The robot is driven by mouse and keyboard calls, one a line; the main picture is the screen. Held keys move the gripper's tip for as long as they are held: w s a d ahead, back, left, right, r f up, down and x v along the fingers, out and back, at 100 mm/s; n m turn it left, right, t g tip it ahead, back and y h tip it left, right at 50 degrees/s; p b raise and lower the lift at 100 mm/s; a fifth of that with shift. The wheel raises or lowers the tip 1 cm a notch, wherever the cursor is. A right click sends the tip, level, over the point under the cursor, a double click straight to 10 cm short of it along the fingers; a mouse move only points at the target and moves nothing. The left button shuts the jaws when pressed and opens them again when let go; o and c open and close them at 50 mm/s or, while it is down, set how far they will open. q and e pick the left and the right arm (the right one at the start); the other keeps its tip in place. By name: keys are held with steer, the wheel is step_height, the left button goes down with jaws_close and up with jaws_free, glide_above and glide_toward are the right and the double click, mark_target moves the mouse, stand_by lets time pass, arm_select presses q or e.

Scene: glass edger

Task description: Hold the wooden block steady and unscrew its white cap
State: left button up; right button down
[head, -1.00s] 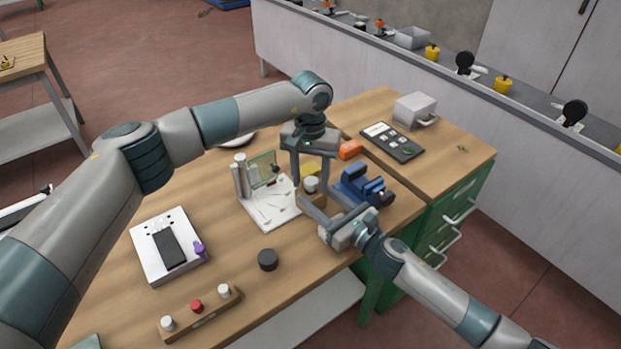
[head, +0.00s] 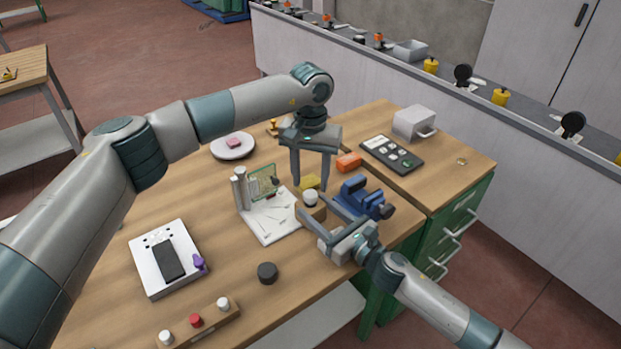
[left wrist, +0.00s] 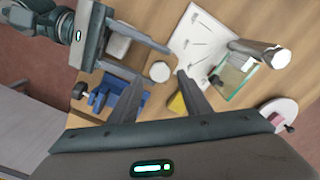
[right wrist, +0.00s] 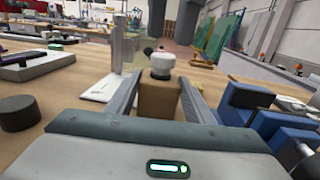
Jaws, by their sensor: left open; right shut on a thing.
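The wooden block (head: 316,213) stands upright on the table, with the round white cap (head: 311,198) on its top. My right gripper (head: 318,208) is shut on the block, one finger on each side; the right wrist view shows the block (right wrist: 160,101) between the fingers and the cap (right wrist: 161,64) above them. My left gripper (head: 311,184) is open and points down just above the cap, apart from it. In the left wrist view the cap (left wrist: 160,71) shows between the spread left fingers.
A blue vise (head: 362,197) stands close to the right of the block. A white board with a post (head: 268,222) is close on the left, with a yellow object (head: 310,181) behind. A black puck (head: 267,272) and a rack of knobs (head: 214,326) are nearer.

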mark_target(310, 194)
arm_select(q)
steer(key=shift+r+m, duration=1.6)
steer(key=shift+r, duration=0.05)
steer(key=shift+f, duration=0.1)
steer(key=shift+f, duration=3.95)
steer(key=shift+c, duration=0.4)
steer(key=c, duration=1)
steer(key=shift+n, duration=1.7)
